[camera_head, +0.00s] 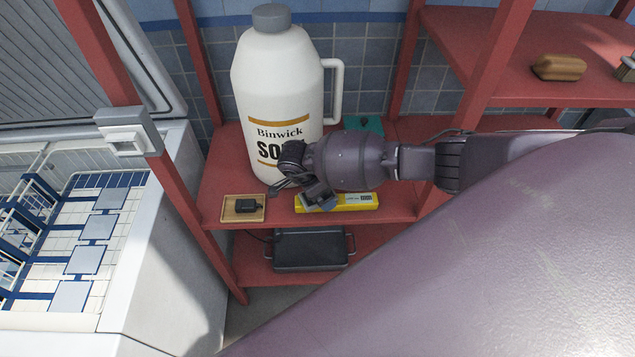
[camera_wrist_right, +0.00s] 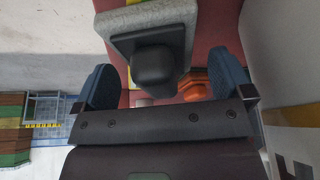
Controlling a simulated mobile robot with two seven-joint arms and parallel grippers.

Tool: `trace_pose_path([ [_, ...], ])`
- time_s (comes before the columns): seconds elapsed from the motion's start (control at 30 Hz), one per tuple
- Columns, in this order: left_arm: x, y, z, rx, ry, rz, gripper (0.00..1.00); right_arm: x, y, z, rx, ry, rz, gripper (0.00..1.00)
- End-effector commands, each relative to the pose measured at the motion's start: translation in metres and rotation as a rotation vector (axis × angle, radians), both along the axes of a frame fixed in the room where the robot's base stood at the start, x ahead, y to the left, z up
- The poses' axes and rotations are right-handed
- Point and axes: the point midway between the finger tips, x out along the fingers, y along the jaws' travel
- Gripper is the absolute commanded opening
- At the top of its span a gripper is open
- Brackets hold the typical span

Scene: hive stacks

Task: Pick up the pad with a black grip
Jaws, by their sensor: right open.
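A pad with a light grey rim and a black block-shaped grip (camera_wrist_right: 154,66) fills the upper middle of the right wrist view. My right gripper (camera_wrist_right: 168,92) is open, its two blue fingers on either side of the grip, with gaps showing. In the head view my right gripper (camera_head: 315,193) reaches in from the right over the yellow box (camera_head: 355,202) on the middle shelf. There the gripper and wrist hide much of the pad, so I cannot tell exactly how it rests. My left gripper is not in view.
A large white Binwick jug (camera_head: 275,90) stands behind my wrist. A tan tray (camera_head: 228,214) with a small black object is left of the yellow box. A dark case (camera_head: 308,250) lies on the shelf below. A red post (camera_head: 180,205) bounds the left.

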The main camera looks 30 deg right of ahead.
Motion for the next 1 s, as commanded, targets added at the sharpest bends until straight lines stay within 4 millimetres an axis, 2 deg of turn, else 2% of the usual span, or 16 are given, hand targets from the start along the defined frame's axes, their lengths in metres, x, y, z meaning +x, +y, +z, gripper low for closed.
trace_pose_path([
  [0.03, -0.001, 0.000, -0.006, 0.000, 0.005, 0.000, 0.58, -0.001, -0.001, -0.006, 0.000, 0.002, 0.000, 0.98],
  [0.27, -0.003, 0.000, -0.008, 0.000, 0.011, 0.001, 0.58, 0.000, -0.002, -0.005, 0.000, -0.001, 0.001, 0.98],
  [0.37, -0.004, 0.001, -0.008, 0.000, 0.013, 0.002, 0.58, 0.000, -0.002, -0.005, 0.000, -0.001, 0.001, 0.86],
  [0.67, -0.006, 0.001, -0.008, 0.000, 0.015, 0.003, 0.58, 0.000, -0.002, -0.005, 0.000, -0.001, 0.001, 0.40],
  [0.87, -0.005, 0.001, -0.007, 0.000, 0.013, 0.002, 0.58, 0.000, -0.002, -0.004, -0.001, -0.001, 0.000, 0.40],
  [1.0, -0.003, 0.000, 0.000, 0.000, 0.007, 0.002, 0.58, 0.003, -0.005, 0.006, -0.001, -0.002, -0.001, 0.40],
])
